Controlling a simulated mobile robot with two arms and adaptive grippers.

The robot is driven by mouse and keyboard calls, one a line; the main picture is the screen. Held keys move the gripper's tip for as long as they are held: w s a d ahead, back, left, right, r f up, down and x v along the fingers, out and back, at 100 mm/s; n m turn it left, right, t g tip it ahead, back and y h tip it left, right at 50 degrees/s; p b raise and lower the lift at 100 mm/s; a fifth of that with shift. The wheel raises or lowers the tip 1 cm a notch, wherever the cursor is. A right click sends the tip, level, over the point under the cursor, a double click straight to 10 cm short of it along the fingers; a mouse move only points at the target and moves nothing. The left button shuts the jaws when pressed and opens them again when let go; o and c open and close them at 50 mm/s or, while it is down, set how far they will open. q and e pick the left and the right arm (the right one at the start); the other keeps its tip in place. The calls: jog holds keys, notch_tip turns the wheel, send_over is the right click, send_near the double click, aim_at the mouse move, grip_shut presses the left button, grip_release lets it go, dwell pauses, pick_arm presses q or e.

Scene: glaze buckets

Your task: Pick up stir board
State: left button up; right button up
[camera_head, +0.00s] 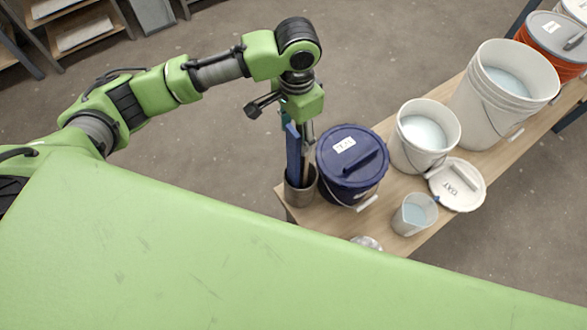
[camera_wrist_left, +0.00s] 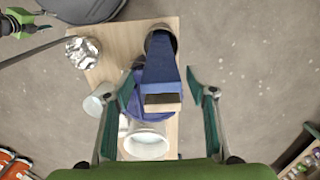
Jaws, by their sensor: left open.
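The stir board (camera_head: 293,150) is a blue, flat board that stands upright in a grey metal can (camera_head: 301,192) at the table's left end. In the left wrist view the board (camera_wrist_left: 163,70) points up toward the camera, its pale wooden end nearest. My left gripper (camera_head: 299,132) is above the can, at the board's upper part. In the left wrist view its teal fingers (camera_wrist_left: 161,82) are open, one on each side of the board, with gaps visible. The board's lower end is hidden in the can.
A navy lidded bucket (camera_head: 340,182) stands right beside the can. Further right are a white bucket (camera_head: 424,135), a white lid (camera_head: 457,186), a small cup (camera_head: 414,214) and a taller bucket (camera_head: 490,110). Crumpled foil (camera_wrist_left: 83,52) lies on the table (camera_wrist_left: 110,35).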

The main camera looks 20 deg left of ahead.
aim_at(293, 152)
pick_arm(q)
notch_tip(293, 152, down, 2)
jog(key=shift+f, duration=0.2)
jog(key=shift+a+f, duration=0.1)
jog(key=shift+f, duration=0.45)
jog(key=f, duration=0.3)
jog(key=shift+s+a+f+p, duration=0.25)
jog(key=shift+s+f+p, duration=0.05)
jog(key=shift+f, duration=0.5)
jog(key=c, duration=1.4)
pick_arm(e)
jog(key=shift+w+r, duration=0.35)
jog(key=shift+w, duration=0.25)
